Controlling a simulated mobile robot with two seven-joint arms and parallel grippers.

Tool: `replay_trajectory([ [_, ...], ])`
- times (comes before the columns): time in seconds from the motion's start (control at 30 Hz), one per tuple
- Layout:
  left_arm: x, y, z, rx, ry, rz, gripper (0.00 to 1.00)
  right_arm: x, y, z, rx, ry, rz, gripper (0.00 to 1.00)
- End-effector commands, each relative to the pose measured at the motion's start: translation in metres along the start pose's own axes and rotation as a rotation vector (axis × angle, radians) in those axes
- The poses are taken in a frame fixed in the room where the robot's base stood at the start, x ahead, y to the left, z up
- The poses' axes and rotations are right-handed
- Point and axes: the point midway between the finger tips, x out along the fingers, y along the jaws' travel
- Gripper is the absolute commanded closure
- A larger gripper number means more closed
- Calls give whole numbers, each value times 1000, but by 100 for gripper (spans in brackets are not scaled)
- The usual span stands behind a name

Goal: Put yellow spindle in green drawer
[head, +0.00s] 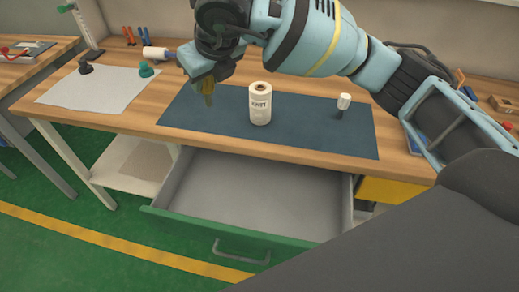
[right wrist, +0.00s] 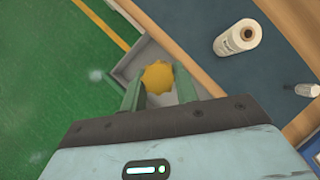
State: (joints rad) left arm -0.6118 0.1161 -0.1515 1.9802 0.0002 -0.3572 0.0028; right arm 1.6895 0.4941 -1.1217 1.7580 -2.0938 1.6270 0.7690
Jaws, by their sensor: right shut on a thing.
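In the right wrist view the spindle (right wrist: 158,75) shows as a yellow, toothed round end between the two green fingers. The green drawer (head: 190,226) is pulled open below the bench top, and its grey inside looks empty. In the right wrist view a grey wall of the drawer (right wrist: 127,66) shows beside and behind the fingers. My left gripper is not in view.
A white sheet (head: 90,92) with small dark and green items lies at left. A yellow drawer front (head: 392,192) is at right.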

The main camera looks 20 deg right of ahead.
Motion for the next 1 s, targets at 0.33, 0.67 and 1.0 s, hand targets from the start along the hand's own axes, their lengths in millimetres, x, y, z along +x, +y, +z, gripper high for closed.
replay_trajectory([
  [0.33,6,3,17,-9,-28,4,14,106,-38,-125,20,86,24,97],
  [0.67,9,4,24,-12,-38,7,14,147,-53,-215,9,131,50,97],
  [1.0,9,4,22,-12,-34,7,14,152,-54,-228,4,133,55,97],
])
